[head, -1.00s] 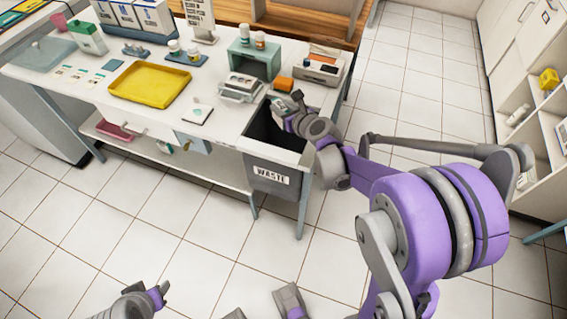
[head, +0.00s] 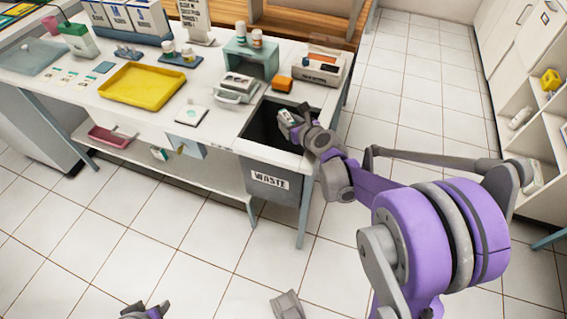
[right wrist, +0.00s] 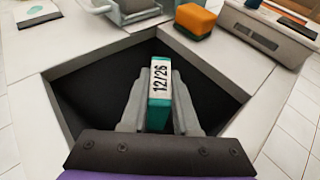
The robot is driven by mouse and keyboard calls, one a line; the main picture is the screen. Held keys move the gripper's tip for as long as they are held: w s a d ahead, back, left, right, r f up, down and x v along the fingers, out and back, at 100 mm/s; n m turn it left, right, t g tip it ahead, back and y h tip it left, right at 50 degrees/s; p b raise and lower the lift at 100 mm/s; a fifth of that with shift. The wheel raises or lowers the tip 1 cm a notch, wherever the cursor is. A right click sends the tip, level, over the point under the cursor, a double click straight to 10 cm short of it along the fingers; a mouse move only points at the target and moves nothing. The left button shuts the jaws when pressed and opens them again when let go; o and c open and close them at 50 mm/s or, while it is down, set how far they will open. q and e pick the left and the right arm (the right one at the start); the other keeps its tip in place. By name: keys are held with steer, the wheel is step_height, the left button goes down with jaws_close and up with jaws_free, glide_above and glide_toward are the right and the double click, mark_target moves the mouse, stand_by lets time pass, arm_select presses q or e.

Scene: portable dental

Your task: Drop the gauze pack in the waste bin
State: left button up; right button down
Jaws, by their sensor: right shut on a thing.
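The gauze pack (right wrist: 160,88) is a small white and teal block with "12/26" printed on its white face. My right gripper (right wrist: 160,100) is shut on it, one grey finger on each side. The waste bin (head: 270,180) is a grey box at the table's right end, with a "WASTE" label and a dark open top. In the head view the gauze pack (head: 287,117) and my right gripper (head: 290,122) are over the bin's opening. The wrist view shows the dark inside around the pack. My left gripper (head: 145,311) is partly cut off at the bottom edge.
An orange block (right wrist: 194,20) and a grey device (head: 317,68) stand behind the bin. A teal open box (head: 252,60), a yellow tray (head: 145,86) and small containers stand on the white table. Open floor lies right of the table, before white shelves.

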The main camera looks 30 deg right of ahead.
steer(key=c, duration=0.6)
jaws_free()
steer(key=p+v, duration=0.2)
steer(key=v, duration=0.9)
steer(key=shift+r, duration=0.1)
